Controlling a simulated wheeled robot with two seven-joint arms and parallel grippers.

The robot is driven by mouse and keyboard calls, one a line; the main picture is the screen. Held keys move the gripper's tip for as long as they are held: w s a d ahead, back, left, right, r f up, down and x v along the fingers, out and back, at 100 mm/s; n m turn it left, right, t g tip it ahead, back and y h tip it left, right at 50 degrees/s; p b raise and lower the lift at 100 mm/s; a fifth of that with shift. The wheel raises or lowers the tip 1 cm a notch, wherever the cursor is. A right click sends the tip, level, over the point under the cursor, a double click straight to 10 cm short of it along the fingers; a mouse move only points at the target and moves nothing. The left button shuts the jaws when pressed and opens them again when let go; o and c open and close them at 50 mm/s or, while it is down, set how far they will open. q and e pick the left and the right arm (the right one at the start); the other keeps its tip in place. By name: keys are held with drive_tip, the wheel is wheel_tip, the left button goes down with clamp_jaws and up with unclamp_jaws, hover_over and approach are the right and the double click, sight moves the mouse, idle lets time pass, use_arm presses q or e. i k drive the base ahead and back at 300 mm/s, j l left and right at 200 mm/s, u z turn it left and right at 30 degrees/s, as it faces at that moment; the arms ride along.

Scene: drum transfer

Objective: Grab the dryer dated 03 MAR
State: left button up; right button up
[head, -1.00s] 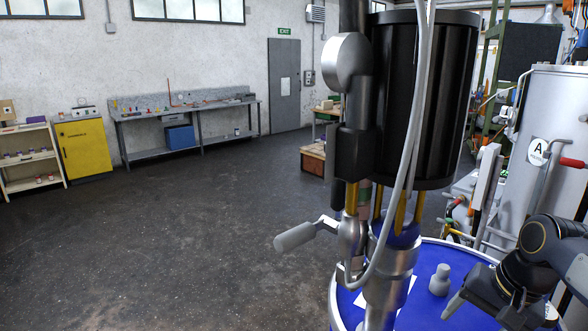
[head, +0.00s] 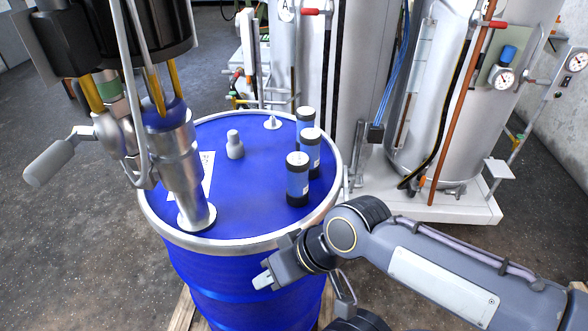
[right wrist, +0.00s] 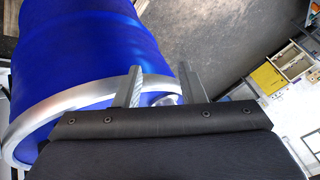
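Three dark dryers with blue middles and pale labels stand upright on the blue drum's lid (head: 235,205). One dryer (head: 298,180) is nearest, one (head: 310,153) is just behind it to the right, and one (head: 304,122) is farthest back. Their dates are too small to read. My right gripper (head: 266,279) is low at the drum's front rim, below and in front of the dryers, holding none of them. In the right wrist view its two fingers (right wrist: 162,85) stand apart, beside the drum's rim. My left gripper is not in view.
A pump (head: 180,160) with a side handle stands on the lid's left. A grey bung (head: 235,146) and a small metal fitting (head: 272,122) are also on the lid. A steel tank (head: 445,110) stands behind right. Open floor lies to the left.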

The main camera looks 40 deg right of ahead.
sight(296, 163)
drive_tip(key=z, duration=1.55)
drive_tip(key=i+j, duration=0.15)
drive_tip(key=j, duration=0.2)
drive_tip(key=i+j, duration=0.1)
drive_tip(key=j, duration=0.25)
drive_tip(key=i+j, duration=0.15)
drive_tip(key=j, duration=0.2)
